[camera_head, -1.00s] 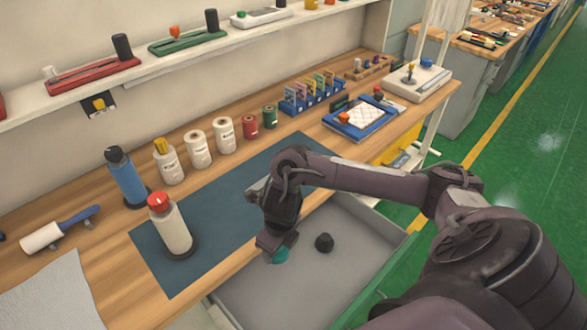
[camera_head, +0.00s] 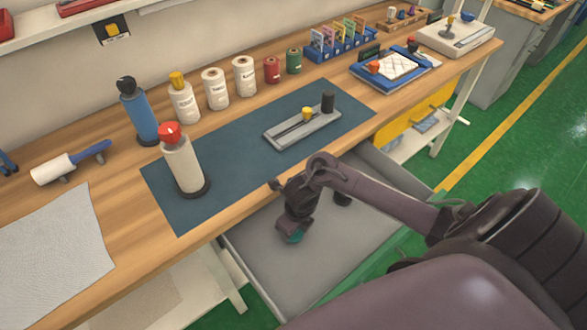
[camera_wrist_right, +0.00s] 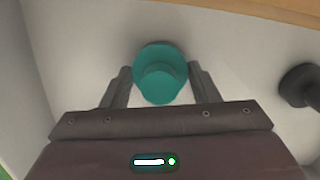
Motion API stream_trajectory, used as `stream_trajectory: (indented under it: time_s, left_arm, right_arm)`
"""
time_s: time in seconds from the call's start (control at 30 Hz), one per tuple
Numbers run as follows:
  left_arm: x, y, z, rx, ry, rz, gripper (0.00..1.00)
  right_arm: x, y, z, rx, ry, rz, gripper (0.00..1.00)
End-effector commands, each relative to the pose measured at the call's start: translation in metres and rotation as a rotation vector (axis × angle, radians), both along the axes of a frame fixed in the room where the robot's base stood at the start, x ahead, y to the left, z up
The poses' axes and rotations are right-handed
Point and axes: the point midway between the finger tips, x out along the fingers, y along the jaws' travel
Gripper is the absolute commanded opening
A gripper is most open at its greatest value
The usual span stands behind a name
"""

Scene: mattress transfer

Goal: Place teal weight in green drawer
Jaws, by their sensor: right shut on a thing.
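The teal weight (camera_head: 295,237) is between the fingers of my right gripper (camera_head: 291,230), inside the outline of the open drawer (camera_head: 265,272). The drawer has a grey inside and a green edge. In the right wrist view the teal weight (camera_wrist_right: 160,72) sits between the two fingers of my right gripper (camera_wrist_right: 160,88), over the pale drawer floor. I cannot tell whether the weight touches the floor. A dark weight (camera_wrist_right: 298,86) stands in the drawer to the right; it also shows, partly hidden by my arm, in the head view (camera_head: 343,199). My left gripper is out of view.
The wooden bench (camera_head: 125,225) is above the drawer. On its blue mat (camera_head: 235,165) are a red-capped bottle (camera_head: 183,165) and a grey holder (camera_head: 300,127) with a dark and a yellow piece. Several bottles and spools line the back.

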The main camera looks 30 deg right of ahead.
Motion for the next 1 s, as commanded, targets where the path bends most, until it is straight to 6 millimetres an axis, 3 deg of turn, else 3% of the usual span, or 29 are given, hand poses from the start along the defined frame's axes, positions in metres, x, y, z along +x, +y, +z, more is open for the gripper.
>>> stream_trajectory:
  time_s: [0.57,0.6,0.73,1.0]
  left_arm:
    - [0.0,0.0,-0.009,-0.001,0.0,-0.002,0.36]
    - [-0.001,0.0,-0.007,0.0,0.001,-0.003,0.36]
    - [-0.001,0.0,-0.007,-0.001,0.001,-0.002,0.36]
    - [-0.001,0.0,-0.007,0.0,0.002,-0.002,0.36]
  right_arm:
    - [0.001,0.0,-0.014,-0.001,-0.003,0.001,0.17]
    - [0.0,0.0,-0.013,-0.002,-0.002,0.0,0.6]
    - [-0.001,0.0,-0.014,-0.002,0.002,0.001,0.77]
    - [-0.003,0.0,-0.015,-0.002,0.007,0.002,0.77]
